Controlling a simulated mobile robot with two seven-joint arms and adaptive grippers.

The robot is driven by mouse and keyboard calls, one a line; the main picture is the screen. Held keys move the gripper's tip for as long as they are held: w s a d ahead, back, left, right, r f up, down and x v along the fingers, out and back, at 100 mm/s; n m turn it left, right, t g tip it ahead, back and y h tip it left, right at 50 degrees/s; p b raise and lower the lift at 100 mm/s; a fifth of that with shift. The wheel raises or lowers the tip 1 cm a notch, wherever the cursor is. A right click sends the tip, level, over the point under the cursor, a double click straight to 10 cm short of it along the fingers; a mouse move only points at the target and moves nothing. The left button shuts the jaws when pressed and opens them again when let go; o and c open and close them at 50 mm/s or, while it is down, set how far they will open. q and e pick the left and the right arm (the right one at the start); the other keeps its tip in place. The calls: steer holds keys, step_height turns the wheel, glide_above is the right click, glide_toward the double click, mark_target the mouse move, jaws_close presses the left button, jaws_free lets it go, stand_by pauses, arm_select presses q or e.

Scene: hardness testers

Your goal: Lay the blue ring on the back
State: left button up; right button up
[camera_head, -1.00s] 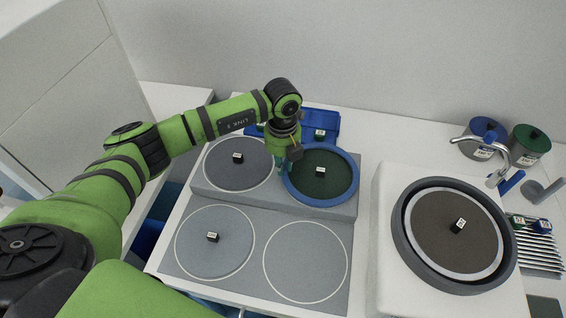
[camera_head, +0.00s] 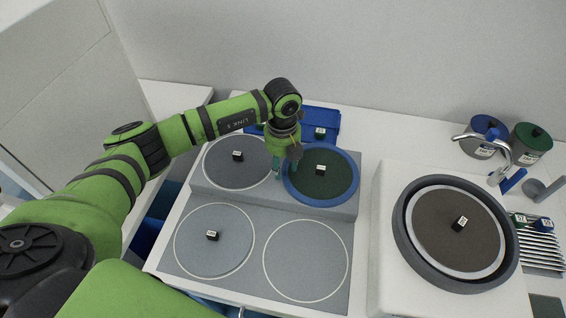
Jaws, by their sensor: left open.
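The blue ring (camera_head: 350,193) lies around the dark green disc (camera_head: 318,184) at the right spot of the raised back step. A small black block with a white label (camera_head: 320,170) sits on that disc. My left gripper (camera_head: 284,172) is open at the ring's left edge, with its fingers pointing down. I cannot tell whether a finger touches the ring. My right gripper is not in view.
A grey disc (camera_head: 232,176) lies at the back left and another (camera_head: 211,250) at the front left, each with a small block. The front right circle (camera_head: 305,262) is empty. A large round plate machine (camera_head: 402,235) stands at the right. A blue case (camera_head: 325,118) is behind the step.

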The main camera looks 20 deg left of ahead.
arm_select(q)
steer(key=shift+r, duration=0.1)
step_height(320, 180, up, 12)
stand_by(0.4)
